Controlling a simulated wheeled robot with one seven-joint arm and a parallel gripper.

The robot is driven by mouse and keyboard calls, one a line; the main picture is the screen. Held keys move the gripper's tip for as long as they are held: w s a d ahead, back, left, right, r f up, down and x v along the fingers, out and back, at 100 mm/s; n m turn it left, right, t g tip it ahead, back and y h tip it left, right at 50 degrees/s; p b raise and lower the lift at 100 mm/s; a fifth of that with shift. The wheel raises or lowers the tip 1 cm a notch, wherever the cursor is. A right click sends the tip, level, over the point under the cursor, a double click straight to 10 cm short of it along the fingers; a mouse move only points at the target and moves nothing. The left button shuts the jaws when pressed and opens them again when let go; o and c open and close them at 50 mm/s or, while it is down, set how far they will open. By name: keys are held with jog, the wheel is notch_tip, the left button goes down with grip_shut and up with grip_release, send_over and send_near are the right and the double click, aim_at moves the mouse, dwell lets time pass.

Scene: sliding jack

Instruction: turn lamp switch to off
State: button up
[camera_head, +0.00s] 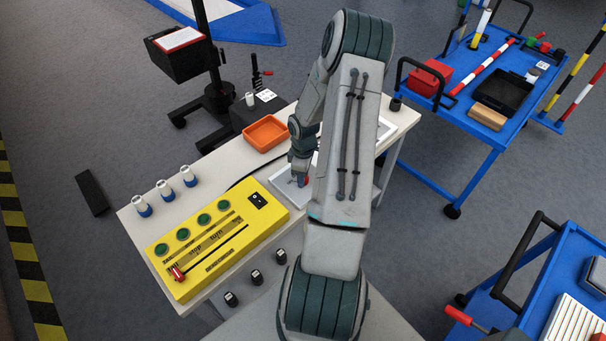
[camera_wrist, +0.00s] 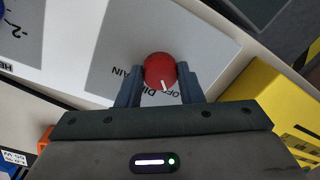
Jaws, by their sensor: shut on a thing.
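The lamp switch is a red round knob (camera_wrist: 160,71) with a white pointer line, on a pale panel (camera_wrist: 115,57) with dark lettering partly reading "OFF" and "DI". In the wrist view the white line points down toward the "OFF" lettering. My gripper (camera_wrist: 160,80) has one finger on each side of the knob and is shut on it. In the head view the knob (camera_head: 306,180) shows as a small red spot at my gripper (camera_head: 300,177), above the panel (camera_head: 285,187); my arm hides part of the panel.
A yellow control box (camera_head: 215,240) with green buttons and a red-handled slider stands left of the panel on the table. An orange tray (camera_head: 265,133) lies behind. Several white-and-blue cylinders (camera_head: 165,188) stand at the table's left edge. Blue carts (camera_head: 430,172) are at the right.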

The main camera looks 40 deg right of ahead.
dwell(0.4)
jog(key=o, duration=1)
jog(key=r, duration=1.3)
jog(key=shift+w+d+r+b, duration=0.25)
jog(key=shift+d+r+b, duration=0.05)
jog(key=shift+r+b, duration=0.1)
